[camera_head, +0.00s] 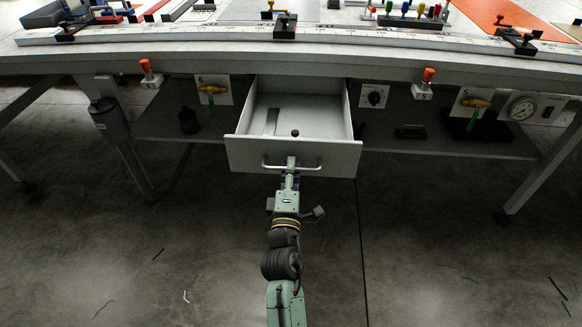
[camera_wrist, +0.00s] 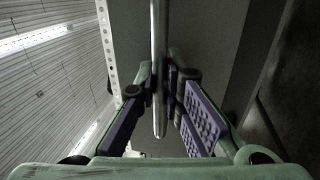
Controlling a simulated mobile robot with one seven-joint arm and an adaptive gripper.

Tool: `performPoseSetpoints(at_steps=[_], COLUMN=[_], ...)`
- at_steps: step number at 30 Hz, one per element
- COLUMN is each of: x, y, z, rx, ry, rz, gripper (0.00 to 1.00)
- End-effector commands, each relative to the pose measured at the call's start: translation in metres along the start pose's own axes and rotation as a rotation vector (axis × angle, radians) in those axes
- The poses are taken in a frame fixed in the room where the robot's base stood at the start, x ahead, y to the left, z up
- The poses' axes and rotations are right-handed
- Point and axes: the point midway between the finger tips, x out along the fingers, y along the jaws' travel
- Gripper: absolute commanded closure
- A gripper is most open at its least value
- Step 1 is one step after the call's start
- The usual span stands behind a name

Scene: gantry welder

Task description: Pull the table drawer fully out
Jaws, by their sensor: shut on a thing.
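The table drawer (camera_head: 240,153) hangs pulled out from under the table, with its open inside showing from above. Its bar handle (camera_head: 310,166) runs across the front panel. My gripper (camera_head: 291,165) is at the middle of this handle, shut on it. In the wrist view, the handle (camera_wrist: 159,40) passes between the two purple-padded fingers of my gripper (camera_wrist: 161,85), which press on it from both sides. Inside the drawer are a small dark ball-topped thing (camera_head: 295,133) and a flat grey strip (camera_head: 271,122).
The table (camera_head: 190,62) carries clamps, coloured tools and an orange sheet (camera_head: 520,18). A lower shelf (camera_head: 450,145) lies behind the drawer. The floor (camera_head: 430,240) in front is mostly clear, with thin scraps.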

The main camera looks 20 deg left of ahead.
Motion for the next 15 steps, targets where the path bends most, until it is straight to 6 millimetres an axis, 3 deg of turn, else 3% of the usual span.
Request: performPoseSetpoints(at_steps=[1,2,11,15], x=[0.0001,0.0001,0.0002,0.0002], y=[0.0007,0.0006,0.0002,0.0001], z=[-0.0004,-0.0004,-0.0002,-0.0001], rx=[0.000,0.000,0.000,0.000], ry=[0.001,0.001,0.001,0.000], rz=[0.001,0.001,0.001,0.000], gripper=[1.00,0.91,0.71,0.70])
